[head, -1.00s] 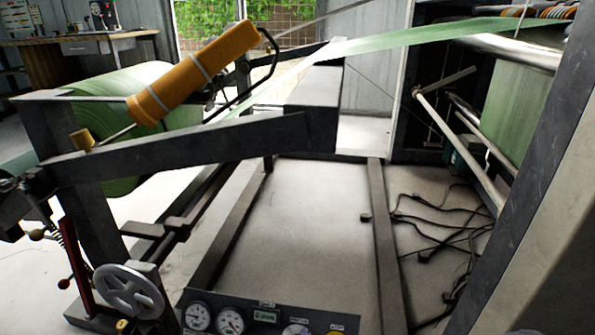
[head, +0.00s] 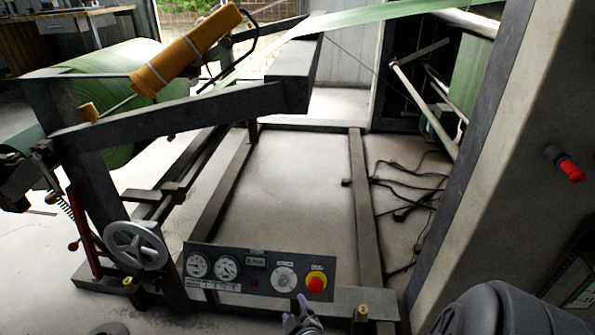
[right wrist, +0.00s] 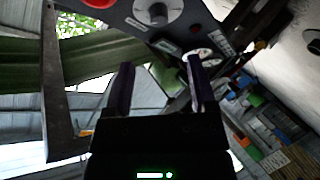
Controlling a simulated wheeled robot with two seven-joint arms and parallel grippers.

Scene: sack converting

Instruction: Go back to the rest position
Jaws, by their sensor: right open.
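My right gripper (head: 302,308) shows at the bottom of the head view, just below the control panel (head: 235,272). Its forearm reaches in from the bottom right. In the right wrist view the two dark fingers of the right gripper (right wrist: 158,80) stand apart with nothing between them. The panel carries gauges, a grey knob (head: 284,281) and a red button (head: 316,283) on a yellow base. In the wrist view the grey knob (right wrist: 152,12) shows beyond the fingertips, apart from them. My left gripper cannot be made out.
A steel frame holds a green roll (head: 115,140) at the left, with an orange-yellow cylinder (head: 185,55) above it. A handwheel (head: 136,246) stands left of the panel. A grey post (head: 500,170) rises at the right. Black cables (head: 405,200) lie on the floor.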

